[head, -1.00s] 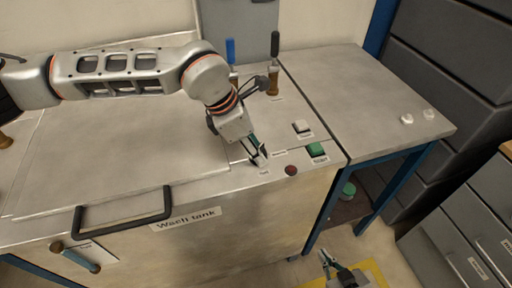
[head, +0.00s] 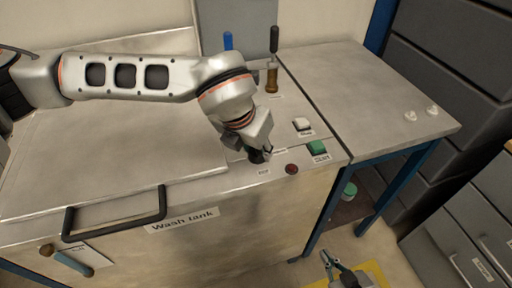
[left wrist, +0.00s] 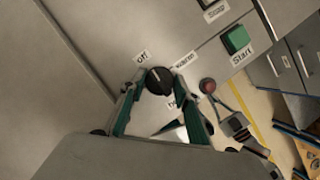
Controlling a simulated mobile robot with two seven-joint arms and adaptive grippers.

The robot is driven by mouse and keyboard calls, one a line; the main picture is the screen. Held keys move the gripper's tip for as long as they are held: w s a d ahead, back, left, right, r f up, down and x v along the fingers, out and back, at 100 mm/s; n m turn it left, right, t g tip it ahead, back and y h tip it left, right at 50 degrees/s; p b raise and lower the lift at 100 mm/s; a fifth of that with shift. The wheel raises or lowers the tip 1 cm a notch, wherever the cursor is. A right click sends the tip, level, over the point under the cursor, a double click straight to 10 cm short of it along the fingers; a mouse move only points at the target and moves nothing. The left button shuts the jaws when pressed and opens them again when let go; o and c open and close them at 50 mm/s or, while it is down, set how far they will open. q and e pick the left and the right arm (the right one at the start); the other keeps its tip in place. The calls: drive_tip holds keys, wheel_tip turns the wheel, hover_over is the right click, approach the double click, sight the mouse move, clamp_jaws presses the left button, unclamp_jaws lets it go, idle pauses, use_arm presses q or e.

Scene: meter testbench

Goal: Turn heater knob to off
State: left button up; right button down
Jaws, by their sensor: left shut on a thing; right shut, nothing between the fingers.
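The black heater knob (left wrist: 159,80) sits on the wash tank's panel, ringed by labels reading "off" (left wrist: 142,56) and "warm" (left wrist: 185,60), with a third label partly hidden. My left gripper (left wrist: 160,76) is shut on the knob, one green-lined finger on each side. In the head view my left gripper (head: 259,152) reaches down onto the knob, mostly covering it. I cannot clearly tell which label the knob points to. My right gripper (head: 328,262) is shut and empty, low near the floor at the bottom of the head view.
A red button (head: 292,169), a green Start button (head: 317,147) and a white button (head: 302,124) lie right of the knob. The lid handle (head: 115,213) is at the left front.

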use_arm(q)
drive_tip(key=shift+n, duration=0.3)
drive_tip(key=o, duration=1.1)
drive_tip(key=v, duration=1.2)
drive_tip(key=shift+d, duration=0.1)
